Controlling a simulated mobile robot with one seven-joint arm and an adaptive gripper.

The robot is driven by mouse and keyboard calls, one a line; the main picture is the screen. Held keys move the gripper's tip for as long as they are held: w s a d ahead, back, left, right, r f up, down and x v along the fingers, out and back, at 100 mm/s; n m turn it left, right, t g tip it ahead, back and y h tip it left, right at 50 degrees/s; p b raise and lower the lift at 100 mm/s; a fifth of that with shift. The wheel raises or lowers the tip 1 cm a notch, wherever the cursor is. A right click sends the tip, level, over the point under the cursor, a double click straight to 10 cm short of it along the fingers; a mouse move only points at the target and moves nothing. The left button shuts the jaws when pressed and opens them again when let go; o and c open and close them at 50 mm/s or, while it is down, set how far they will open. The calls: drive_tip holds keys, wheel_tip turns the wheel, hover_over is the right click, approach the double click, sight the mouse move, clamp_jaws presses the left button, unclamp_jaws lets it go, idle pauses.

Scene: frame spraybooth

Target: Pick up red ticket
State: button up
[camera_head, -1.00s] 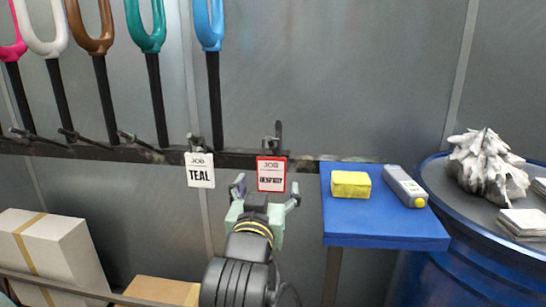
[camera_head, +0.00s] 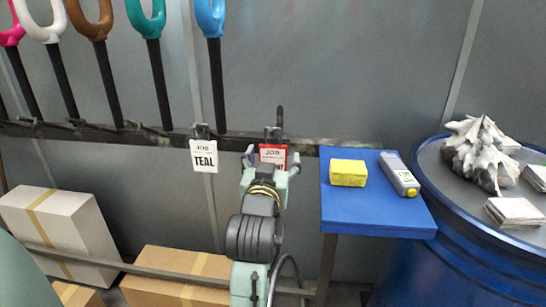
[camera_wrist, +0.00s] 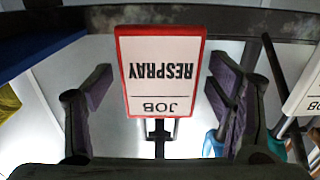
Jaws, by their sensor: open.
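The red ticket (camera_head: 273,153) is a white card with a red border that hangs from a clip on the dark rail. In the wrist view the red ticket (camera_wrist: 160,72) reads "JOB RESPRAY" upside down. My gripper (camera_head: 270,155) is right in front of it and hides its lower part in the head view. In the wrist view my gripper (camera_wrist: 160,92) is open, with one purple-padded finger on each side of the ticket and a gap on both sides.
A white ticket marked TEAL (camera_head: 204,157) hangs to the left on the same rail (camera_head: 90,133). A blue drum (camera_head: 450,250) stands further right. Cardboard boxes (camera_head: 180,272) lie below.

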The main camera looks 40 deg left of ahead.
drive_tip(key=shift+c, duration=0.5)
drive_tip(key=c, duration=1.1)
drive_tip(key=shift+o, duration=0.2)
